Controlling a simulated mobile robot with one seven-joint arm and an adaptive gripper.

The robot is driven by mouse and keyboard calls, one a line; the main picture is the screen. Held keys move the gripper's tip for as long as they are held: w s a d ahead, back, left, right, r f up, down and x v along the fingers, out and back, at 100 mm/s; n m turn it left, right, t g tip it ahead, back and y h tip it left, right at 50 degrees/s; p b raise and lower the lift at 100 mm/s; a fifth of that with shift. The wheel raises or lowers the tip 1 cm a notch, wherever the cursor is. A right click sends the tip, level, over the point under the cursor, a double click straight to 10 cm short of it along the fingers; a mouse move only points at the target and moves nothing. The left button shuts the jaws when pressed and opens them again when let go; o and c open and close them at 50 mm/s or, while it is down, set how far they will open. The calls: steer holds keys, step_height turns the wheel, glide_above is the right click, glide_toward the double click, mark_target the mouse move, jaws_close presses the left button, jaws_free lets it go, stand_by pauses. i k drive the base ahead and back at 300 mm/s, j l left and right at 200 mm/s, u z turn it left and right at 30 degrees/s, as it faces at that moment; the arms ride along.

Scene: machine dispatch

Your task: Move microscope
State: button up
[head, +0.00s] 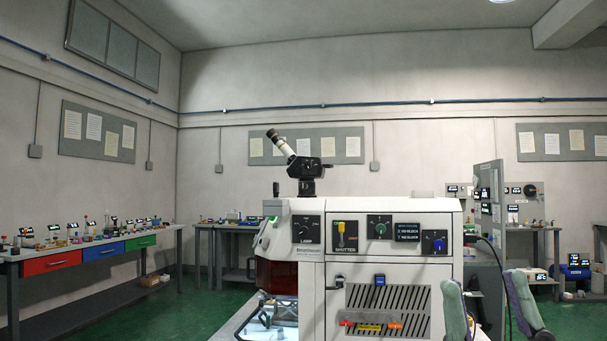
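A microscope (306,167) with a black body and a white angled eyepiece tube stands on top of a large white machine (388,206). Its tube points up and to the left. The machine's front carries a lamp knob, a shutter switch with a yellow part, a green knob, a blue knob and a small display. Below them is a slotted vent panel (380,310). A dark red window (276,277) shows at the machine's left side.
A long bench (72,263) with red, blue and green drawers runs along the left wall. Another bench (222,229) stands at the back. Green floor (195,305) is clear left of the machine.

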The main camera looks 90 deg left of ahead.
mark_target(296, 169)
steer(key=u, duration=2.45)
